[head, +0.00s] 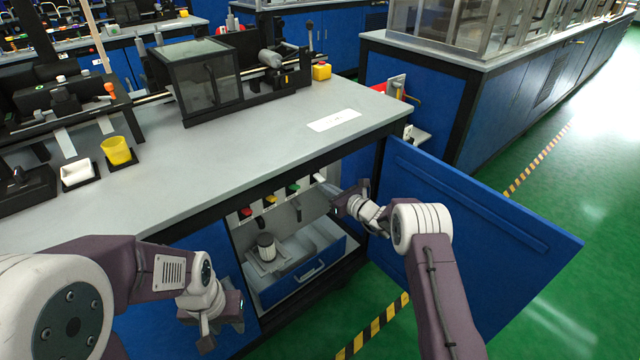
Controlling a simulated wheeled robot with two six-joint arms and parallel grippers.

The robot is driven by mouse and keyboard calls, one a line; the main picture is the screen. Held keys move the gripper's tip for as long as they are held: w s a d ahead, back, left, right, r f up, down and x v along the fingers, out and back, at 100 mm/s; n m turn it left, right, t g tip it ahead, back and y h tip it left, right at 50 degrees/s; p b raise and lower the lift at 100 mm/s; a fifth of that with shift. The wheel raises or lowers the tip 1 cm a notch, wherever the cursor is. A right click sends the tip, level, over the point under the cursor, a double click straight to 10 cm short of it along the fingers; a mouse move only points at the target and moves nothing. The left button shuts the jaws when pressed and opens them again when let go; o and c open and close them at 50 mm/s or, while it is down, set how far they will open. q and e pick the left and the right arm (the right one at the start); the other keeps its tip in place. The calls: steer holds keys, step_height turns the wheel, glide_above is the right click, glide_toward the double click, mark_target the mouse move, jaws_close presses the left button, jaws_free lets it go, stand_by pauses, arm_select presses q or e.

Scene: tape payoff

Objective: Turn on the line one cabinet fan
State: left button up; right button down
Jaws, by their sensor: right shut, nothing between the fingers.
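My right gripper (336,206) is shut and empty at the cabinet opening, near the right end of this row. Contact with the panel cannot be told. My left gripper (206,342) hangs low in front of the bench, away from the panel; its fingers are unclear.
The blue cabinet door (470,215) stands open on the right, behind my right arm. A pulled-out drawer (309,272) below the panel holds a ribbed cylinder (266,246). A machine with a dark clear-sided box (205,85) and a yellow cup (117,150) stand on the bench (240,160).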

mark_target(322, 180)
step_height(322, 180, up, 3)
steer(key=g+h+p, duration=0.1)
steer(key=g+p, duration=0.1)
steer(key=p, duration=0.3)
steer(key=shift+s+h, duration=0.15)
steer(key=shift+h, duration=0.15)
steer(key=shift+d+r+g+p, duration=0.1)
steer(key=shift+r+g+p, duration=0.1)
steer(key=shift+g+p, duration=0.15)
